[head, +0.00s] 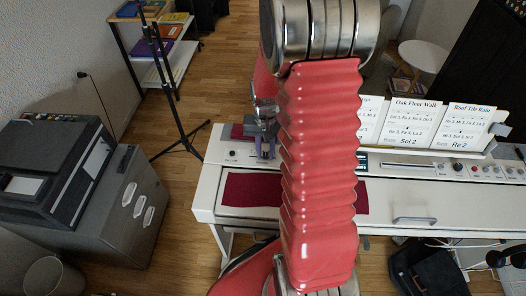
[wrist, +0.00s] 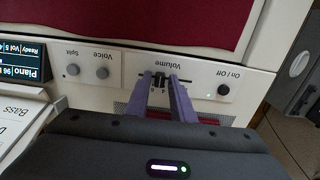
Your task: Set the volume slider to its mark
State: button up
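The volume slider (wrist: 159,79) is a small dark knob in a slot on the white panel, with the label "Volume" upside down above it in the wrist view. Small digits show below the knob, between my fingers; I cannot make out the target mark. My gripper (wrist: 160,82) has two purple fingers apart, one on each side of the knob; a small gap seems to show, and contact is unclear. In the head view my gripper (head: 266,150) is low over the left end of the piano (head: 210,175), and the slider is hidden.
The on/off button (wrist: 223,89) with a green light is right of the slider in the wrist view. The voice and split knobs (wrist: 102,72) and the display (wrist: 22,62) are left. Song cards (head: 415,122) stand on the piano. A black stand (head: 180,120) is behind.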

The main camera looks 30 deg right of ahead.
aim_at(265, 153)
jog(key=shift+o, duration=0.9)
notch_tip(265, 153, up, 14)
jog(key=shift+f, duration=0.15)
dwell(0.5)
jog(key=s+a+r+n+t, duration=0.2)
jog(key=s+a+r+n, duration=0.2)
jog(key=a, duration=0.5)
jog(key=s+a+r+n+t, duration=0.3)
jog(key=s+a+r, duration=0.6)
jog(key=shift+a+n+t, duration=0.3)
jog(key=shift+a+n, duration=0.05)
jog(key=shift+n, duration=0.05)
